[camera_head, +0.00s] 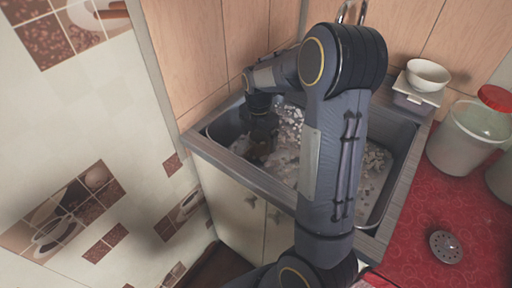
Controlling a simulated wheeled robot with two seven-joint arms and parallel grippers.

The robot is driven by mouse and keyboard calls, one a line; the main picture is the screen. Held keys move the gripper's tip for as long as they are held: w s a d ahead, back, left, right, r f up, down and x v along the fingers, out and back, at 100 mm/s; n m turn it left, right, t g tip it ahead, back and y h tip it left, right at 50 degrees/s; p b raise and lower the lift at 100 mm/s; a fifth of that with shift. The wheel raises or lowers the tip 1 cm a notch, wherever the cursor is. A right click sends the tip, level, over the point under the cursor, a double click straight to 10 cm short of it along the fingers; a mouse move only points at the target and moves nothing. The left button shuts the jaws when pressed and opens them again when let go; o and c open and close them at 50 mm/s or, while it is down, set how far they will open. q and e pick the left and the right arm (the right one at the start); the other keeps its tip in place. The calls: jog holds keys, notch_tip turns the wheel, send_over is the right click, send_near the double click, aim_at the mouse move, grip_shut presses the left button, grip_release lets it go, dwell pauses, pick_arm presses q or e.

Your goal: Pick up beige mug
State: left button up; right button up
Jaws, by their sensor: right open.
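My right arm reaches over the counter and down into the metal sink (225,161). My right gripper (262,143) is dark, points down inside the left part of the sink, and is open. I cannot make out a beige mug. A small brownish patch shows by the fingertips, too dark and small to identify. My arm hides the middle of the sink. My left gripper is not in view.
A white bowl (428,76) sits on a grey-white container (413,97) behind the sink's right corner. A translucent tub (462,140) and a round metal strainer (446,247) are on the red oilcloth (405,245). A tap (351,12) stands behind my arm. Wood panels back the sink; a tiled wall is left.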

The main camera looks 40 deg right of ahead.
notch_tip(320, 180, down, 4)
jog(key=shift+d+r, duration=0.15)
jog(key=shift+r, duration=0.05)
jog(key=c, duration=1.3)
jog(key=shift+r, duration=0.1)
